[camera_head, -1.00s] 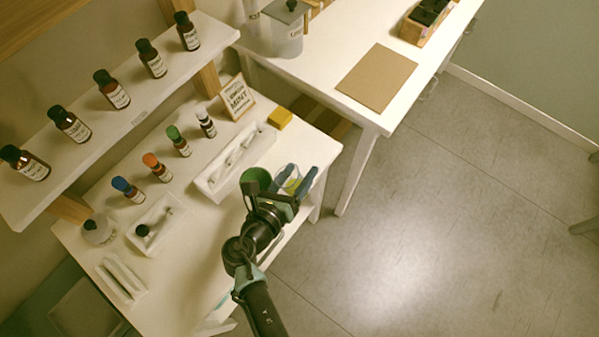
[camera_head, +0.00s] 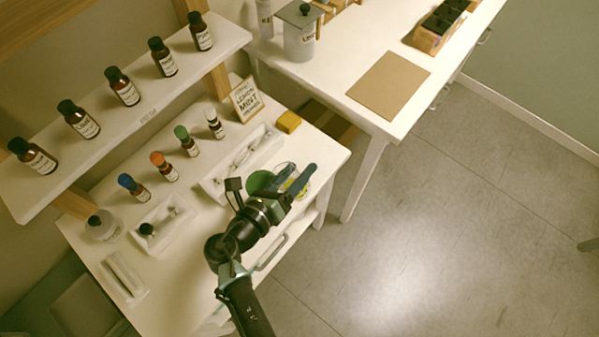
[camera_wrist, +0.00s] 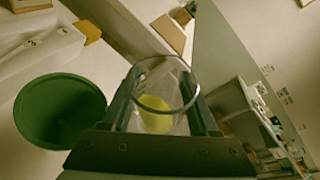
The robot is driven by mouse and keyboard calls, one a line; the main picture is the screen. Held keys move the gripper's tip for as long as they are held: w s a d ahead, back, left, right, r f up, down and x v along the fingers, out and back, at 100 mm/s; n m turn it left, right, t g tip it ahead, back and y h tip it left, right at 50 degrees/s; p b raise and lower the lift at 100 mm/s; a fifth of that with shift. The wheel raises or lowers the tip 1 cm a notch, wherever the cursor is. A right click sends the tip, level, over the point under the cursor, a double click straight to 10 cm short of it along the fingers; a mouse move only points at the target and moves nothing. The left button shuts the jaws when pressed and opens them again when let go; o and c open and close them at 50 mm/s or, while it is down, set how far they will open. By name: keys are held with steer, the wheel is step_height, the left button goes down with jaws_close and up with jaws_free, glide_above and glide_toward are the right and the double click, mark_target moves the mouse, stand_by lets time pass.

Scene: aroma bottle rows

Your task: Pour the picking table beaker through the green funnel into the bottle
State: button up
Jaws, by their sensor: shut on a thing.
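My gripper (camera_head: 299,184) is shut on a clear glass beaker (camera_head: 284,170) beside the green funnel (camera_head: 259,182), near the front right of the white table. In the wrist view the beaker (camera_wrist: 165,88) sits between the fingers (camera_wrist: 166,105) with yellow liquid low inside it. The wide green funnel (camera_wrist: 58,110) lies just left of the gripper there, with its open mouth in view and apart from the beaker. In the head view my wrist and fingers partly cover funnel and beaker. The bottle below the funnel is hidden.
A white tray (camera_head: 214,188), colour-capped small bottles (camera_head: 164,167), a sign (camera_head: 246,98) and a yellow block (camera_head: 289,122) are on the table (camera_head: 190,240). A shelf (camera_head: 120,125) of brown bottles stands behind. Floor (camera_head: 430,220) at right is clear.

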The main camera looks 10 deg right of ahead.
steer(key=shift+w+a+r+n+h+b, duration=0.2)
steer(key=shift+r+n+h+b, duration=0.15)
steer(key=shift+n+h+b, duration=0.25)
steer(key=shift+f+n, duration=0.1)
steer(key=shift+n, duration=0.2)
steer(key=shift+f+n+h+b, duration=0.3)
steer(key=shift+n+b, duration=0.2)
steer(key=shift+b, duration=0.75)
steer(key=shift+r+n+h+b, duration=0.3)
steer(key=shift+r+n+b, duration=0.15)
steer(key=shift+n+b, duration=0.2)
steer(key=shift+r+n+t+p, duration=0.3)
steer(key=shift+n+p, duration=0.05)
steer(key=shift+p, duration=0.3)
steer(key=shift+a+r+n+h+p, duration=0.1)
steer(key=shift+r+n+h+p, duration=0.1)
steer(key=shift+n+h+p, duration=0.25)
steer(key=shift+w+a+f+n+t, duration=0.3)
steer(key=shift+a+f+n, duration=0.2)
steer(key=shift+n, duration=0.25)
stand_by(0.5)
steer(key=shift+a+r+n+h+p, duration=0.1)
steer(key=shift+r+n+h+p, duration=0.15)
steer(key=shift+n+p, duration=0.3)
stand_by(2.3)
